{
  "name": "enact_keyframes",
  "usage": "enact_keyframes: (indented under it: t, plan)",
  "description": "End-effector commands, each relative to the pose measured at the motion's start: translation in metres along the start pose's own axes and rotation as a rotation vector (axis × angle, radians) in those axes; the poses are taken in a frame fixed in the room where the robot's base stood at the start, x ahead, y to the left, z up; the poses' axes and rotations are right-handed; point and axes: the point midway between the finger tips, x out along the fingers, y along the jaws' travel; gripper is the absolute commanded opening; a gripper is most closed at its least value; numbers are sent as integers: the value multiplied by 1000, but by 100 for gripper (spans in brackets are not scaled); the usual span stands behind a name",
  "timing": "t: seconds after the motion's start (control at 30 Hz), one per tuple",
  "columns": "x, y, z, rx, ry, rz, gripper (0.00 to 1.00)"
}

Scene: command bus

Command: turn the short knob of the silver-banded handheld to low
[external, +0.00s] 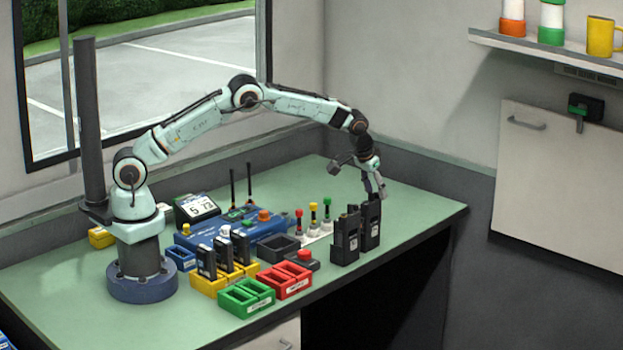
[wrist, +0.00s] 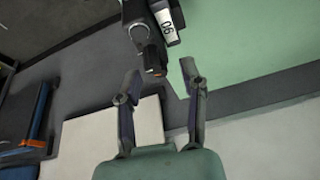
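My gripper (wrist: 161,84) is open and empty, its two fingers apart in the wrist view. Just beyond the fingertips is the top of a dark handheld (wrist: 152,22) with a white number label and a short knob (wrist: 154,58) pointing toward the gap between the fingers. A round grey part sits beside the label. No finger visibly touches it. In the external view my gripper (external: 381,190) points down above two black handhelds standing in dark holders, one nearer (external: 346,236) and one farther (external: 371,222). I cannot make out a silver band on either.
Several handhelds stand in yellow holders (external: 238,271) at left. Green trays (external: 246,298), red trays (external: 285,280), a blue unit (external: 245,233) and colour-topped items (external: 313,222) crowd the bench. The bench (external: 425,212) is clear toward its right edge.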

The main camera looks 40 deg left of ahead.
Motion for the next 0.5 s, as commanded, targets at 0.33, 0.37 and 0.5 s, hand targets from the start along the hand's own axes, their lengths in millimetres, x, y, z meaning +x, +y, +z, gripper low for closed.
enact_keyframes:
  t: [0.33,0.37,0.5]
  plan:
    - [-15,0,-1,-1,3,1,41]
    - [-20,0,-1,-1,3,1,41]
    - [-52,1,-1,-1,4,2,41]
